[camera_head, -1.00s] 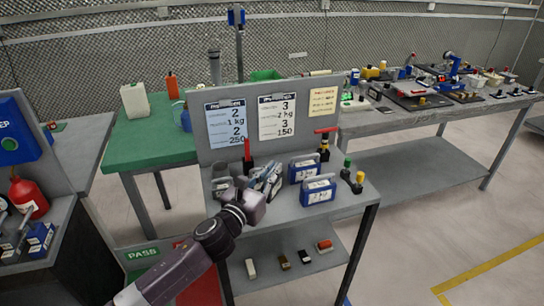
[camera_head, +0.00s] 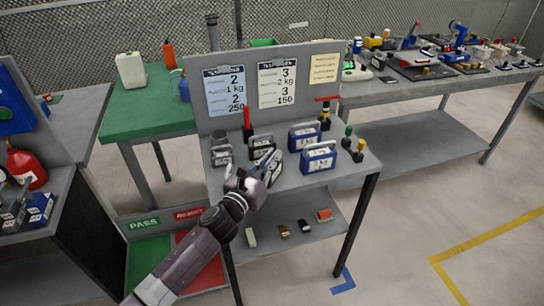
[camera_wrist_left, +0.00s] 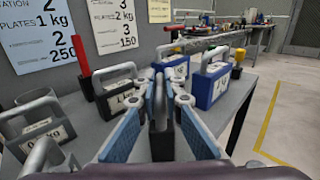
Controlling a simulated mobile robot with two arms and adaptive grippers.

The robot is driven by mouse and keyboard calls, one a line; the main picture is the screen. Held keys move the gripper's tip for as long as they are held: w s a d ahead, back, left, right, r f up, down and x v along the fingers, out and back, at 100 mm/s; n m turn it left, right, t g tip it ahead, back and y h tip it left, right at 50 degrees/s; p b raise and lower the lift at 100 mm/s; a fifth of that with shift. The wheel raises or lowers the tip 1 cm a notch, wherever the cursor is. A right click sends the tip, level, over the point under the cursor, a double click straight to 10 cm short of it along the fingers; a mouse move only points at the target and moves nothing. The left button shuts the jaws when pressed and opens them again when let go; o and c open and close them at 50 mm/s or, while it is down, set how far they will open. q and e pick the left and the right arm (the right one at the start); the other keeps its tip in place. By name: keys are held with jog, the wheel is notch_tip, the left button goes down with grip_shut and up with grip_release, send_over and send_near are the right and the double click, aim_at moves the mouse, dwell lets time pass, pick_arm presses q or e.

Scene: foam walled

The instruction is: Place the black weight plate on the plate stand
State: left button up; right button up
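My left gripper (camera_head: 264,172) is over the front of the grey bench. In the left wrist view, its blue-padded fingers (camera_wrist_left: 161,92) stand apart on either side of a narrow black slab (camera_wrist_left: 162,138) with a grey top, seen end-on; this may be the black weight plate. I cannot tell whether the pads touch it. A black block with a grey handle and white label (camera_head: 262,146) stands just behind the gripper, also in the wrist view (camera_wrist_left: 118,98). I cannot single out the plate stand. My right gripper is not in view.
Two blue handled blocks (camera_head: 318,158) stand right of the gripper, a grey one (camera_head: 221,152) left. A red post (camera_head: 248,125), a red-topped black post (camera_head: 326,112) and green and yellow knobs (camera_head: 360,150) rise from the bench. A tall panel with sheets (camera_head: 277,84) closes its back.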

pick_arm(q)
jog(key=o, duration=0.4)
jog(key=shift+o, duration=0.2)
jog(key=shift+s, duration=0.15)
jog(key=shift+s+a, duration=0.2)
jog(key=shift+s, duration=0.05)
jog(key=v, duration=1.1)
jog(key=shift+r, duration=0.1)
